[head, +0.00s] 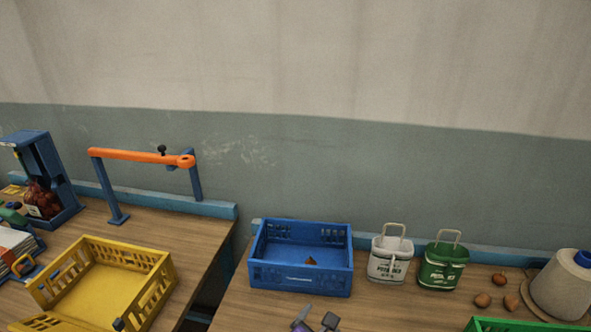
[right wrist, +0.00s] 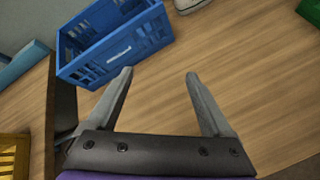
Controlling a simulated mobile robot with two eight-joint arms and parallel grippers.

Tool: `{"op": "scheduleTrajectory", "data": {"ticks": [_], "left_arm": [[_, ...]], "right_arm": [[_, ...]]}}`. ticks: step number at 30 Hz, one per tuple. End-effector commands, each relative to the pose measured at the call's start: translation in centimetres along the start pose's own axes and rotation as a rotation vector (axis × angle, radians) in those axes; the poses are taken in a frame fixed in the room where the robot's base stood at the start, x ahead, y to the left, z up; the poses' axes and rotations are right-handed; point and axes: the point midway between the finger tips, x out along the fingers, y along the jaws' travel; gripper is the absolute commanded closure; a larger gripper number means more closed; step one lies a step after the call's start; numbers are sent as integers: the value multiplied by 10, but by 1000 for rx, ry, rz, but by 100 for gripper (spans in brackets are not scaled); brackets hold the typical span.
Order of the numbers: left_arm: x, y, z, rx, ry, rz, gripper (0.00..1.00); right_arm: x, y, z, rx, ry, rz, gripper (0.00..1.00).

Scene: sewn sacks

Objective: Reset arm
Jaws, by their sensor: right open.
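My right gripper (head: 315,322) shows at the bottom edge of the head view, in front of the blue crate. In the right wrist view its two fingers (right wrist: 160,90) are spread apart with nothing between them, above bare wooden table. The blue crate (head: 300,277) stands on the right table and also shows in the right wrist view (right wrist: 115,50), beyond the fingertips. A small brown piece lies in the crate. My left gripper is not visible in the head view.
A white container (head: 390,262) and a green container (head: 441,268) stand right of the blue crate. Brown onions or potatoes (head: 482,300) lie near a thread cone (head: 562,285). A yellow crate (head: 155,285) is on the left table, across a gap. An orange bar (head: 130,155) stands behind it.

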Motion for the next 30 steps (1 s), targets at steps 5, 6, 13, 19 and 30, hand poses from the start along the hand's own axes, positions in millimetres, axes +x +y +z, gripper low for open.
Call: {"op": "scheduleTrajectory", "data": {"ticks": [5, 6, 13, 19, 30], "left_arm": [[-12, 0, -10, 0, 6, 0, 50], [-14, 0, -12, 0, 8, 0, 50], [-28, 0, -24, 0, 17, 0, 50], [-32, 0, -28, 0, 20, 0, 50], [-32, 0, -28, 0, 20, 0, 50]], "right_arm": [[-3, -80, 20, 620, 108, -192, 15], [-7, -99, 22, 794, 126, -244, 15], [-42, -170, 15, 1803, 151, -534, 15], [-58, -184, 7, 2258, 136, -664, 15], [-60, -184, 5, 2324, 135, -685, 15]]}}
